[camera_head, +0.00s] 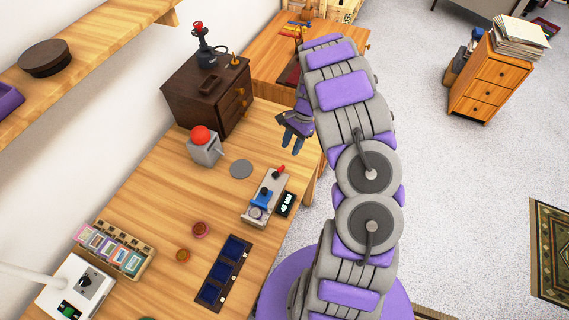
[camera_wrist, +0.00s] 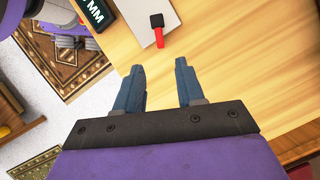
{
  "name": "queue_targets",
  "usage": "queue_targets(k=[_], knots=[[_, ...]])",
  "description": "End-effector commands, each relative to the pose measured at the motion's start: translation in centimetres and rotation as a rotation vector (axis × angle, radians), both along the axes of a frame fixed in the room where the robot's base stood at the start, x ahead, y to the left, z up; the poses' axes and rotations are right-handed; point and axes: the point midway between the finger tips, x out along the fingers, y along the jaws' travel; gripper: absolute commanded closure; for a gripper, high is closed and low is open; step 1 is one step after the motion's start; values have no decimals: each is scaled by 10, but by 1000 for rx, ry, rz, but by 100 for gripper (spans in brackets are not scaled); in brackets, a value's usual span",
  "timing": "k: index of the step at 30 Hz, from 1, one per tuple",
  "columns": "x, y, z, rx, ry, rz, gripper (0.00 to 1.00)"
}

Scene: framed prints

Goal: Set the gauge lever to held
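The gauge (camera_head: 256,211) is a grey plate with a blue part and a round dial on the wooden table.
A red push button on a grey box (camera_head: 204,148) and a grey disc (camera_head: 241,169) stand left of the gauge. A dark drawer cabinet (camera_head: 205,90) is behind. A blue panelled tray (camera_head: 222,273) lies nearer. Bare tabletop surrounds the gauge's far end.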

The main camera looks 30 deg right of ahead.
Motion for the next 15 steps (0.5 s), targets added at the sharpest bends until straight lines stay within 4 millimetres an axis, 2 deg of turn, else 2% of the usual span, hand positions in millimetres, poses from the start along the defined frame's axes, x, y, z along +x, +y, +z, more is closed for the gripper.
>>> queue_targets(k=[1,6,15], knots=[[-2,4,-12,2,4,2,62],[-4,18,-41,-3,0,3,62],[-8,29,-73,-2,-1,2,62]])
